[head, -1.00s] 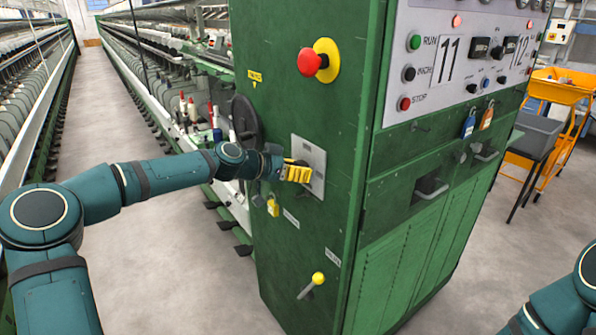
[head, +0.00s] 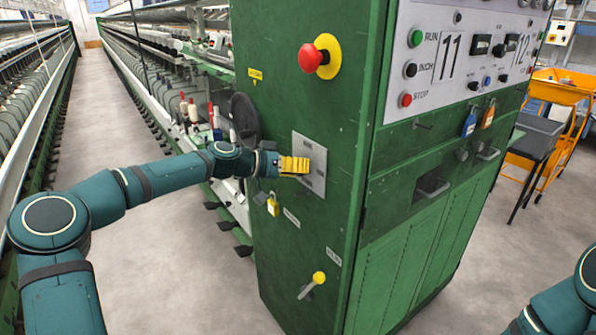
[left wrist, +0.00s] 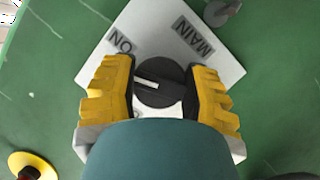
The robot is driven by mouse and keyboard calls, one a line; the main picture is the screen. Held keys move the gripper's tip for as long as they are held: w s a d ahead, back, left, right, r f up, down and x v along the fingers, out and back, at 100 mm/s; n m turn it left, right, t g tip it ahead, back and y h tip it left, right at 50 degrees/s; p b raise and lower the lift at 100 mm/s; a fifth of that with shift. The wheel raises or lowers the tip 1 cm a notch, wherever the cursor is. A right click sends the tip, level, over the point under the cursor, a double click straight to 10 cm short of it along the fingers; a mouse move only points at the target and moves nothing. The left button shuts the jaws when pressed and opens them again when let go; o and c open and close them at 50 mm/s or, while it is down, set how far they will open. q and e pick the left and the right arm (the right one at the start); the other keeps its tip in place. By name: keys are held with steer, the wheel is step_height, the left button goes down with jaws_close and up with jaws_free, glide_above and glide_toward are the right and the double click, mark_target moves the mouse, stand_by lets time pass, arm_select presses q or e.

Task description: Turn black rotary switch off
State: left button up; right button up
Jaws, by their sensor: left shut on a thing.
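The black rotary switch (left wrist: 162,84) sits on a light grey plate (left wrist: 160,28) lettered MAIN and ON, in the left wrist view. A white mark on the knob runs from near its middle toward the left finger. My left gripper (left wrist: 160,92), with yellow fingers and dark pads, is shut on the knob from both sides. In the head view my left gripper (head: 294,166) is at the plate (head: 316,172) on the green cabinet's side, and its fingers hide the knob. My right gripper is out of view.
A red emergency button (head: 312,60) on yellow is above the plate. A padlock (head: 273,205) hangs below left, and a yellow-knobbed lever (head: 318,278) is lower. The control panel (head: 465,55) faces right, its upper-left lamp (head: 457,17) dark. An orange cart (head: 558,90) stands far right.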

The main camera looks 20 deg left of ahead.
arm_select(q)
steer(key=n+h, duration=0.1)
steer(key=n, duration=0.1)
steer(key=n+h+b, duration=0.1)
steer(key=n, duration=0.2)
steer(key=shift+d+f+h, duration=0.1)
steer(key=shift+f+h, duration=0.05)
steer(key=shift+h, duration=0.25)
steer(key=n+h, duration=0.1)
steer(key=n, duration=0.2)
steer(key=shift+b, duration=0.4)
steer(key=shift+n+t+h, duration=0.4)
steer(key=shift+n+h, duration=0.3)
steer(key=shift+n, duration=0.8)
steer(key=shift+r, duration=0.2)
steer(key=o, duration=1.2)
steer(key=shift+d, duration=0.15)
steer(key=shift+a, duration=0.2)
